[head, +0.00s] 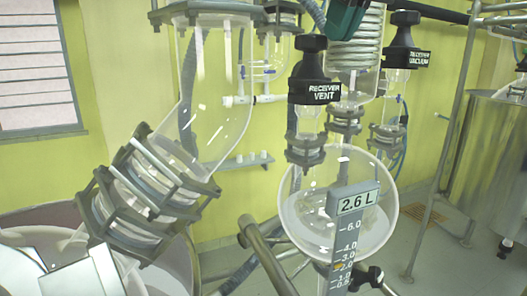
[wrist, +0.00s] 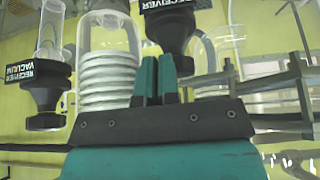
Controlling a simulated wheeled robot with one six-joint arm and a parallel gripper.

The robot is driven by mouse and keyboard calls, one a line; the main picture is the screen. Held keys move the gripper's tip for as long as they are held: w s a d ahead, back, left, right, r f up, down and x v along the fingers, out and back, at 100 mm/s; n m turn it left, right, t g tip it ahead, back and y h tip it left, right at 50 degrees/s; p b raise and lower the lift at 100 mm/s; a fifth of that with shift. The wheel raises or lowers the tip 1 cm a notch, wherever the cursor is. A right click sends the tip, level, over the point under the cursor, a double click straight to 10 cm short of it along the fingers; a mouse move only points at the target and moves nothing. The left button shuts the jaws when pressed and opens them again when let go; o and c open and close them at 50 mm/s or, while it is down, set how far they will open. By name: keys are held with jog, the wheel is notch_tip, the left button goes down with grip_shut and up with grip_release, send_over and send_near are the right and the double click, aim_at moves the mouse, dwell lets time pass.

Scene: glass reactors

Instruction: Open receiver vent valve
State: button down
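The receiver vent valve has a black knob (head: 312,58) above a black collar lettered RECEIVER VENT (head: 315,92). It stands upright on a glass neck over the round receiver flask. My gripper (head: 347,16) shows as a teal part at the top edge, just right of and above the knob; its fingertips are not clear there. In the wrist view, my gripper's teal fingers (wrist: 157,80) are close together with nothing between them. The vent knob (wrist: 177,50) appears upside down just beyond their tips, and I see no grip on it.
The receiver vacuum valve (head: 404,45) stands to the right; it also shows at left in the wrist view (wrist: 40,95). A coiled glass condenser (head: 355,50) is close behind my gripper. The round receiver flask (head: 290,215) and a 2.6 L level display (head: 356,202) are below.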

jog(key=shift+w+d+f, duration=0.1)
jog(key=shift+w+f, duration=0.15)
jog(key=shift+w, duration=0.05)
jog(key=shift+s+d, duration=0.15)
jog(key=shift+s, duration=0.05)
dwell(0.4)
notch_tip(320, 180, up, 6)
jog(key=p, duration=0.6)
jog(key=shift+r, duration=0.2)
jog(key=shift+d, duration=0.1)
jog(key=s+a+f+b, duration=0.1)
jog(key=a+f+b, duration=0.2)
jog(key=f, duration=0.3)
jog(key=shift+a+b, duration=0.35)
jog(key=shift+b, duration=0.55)
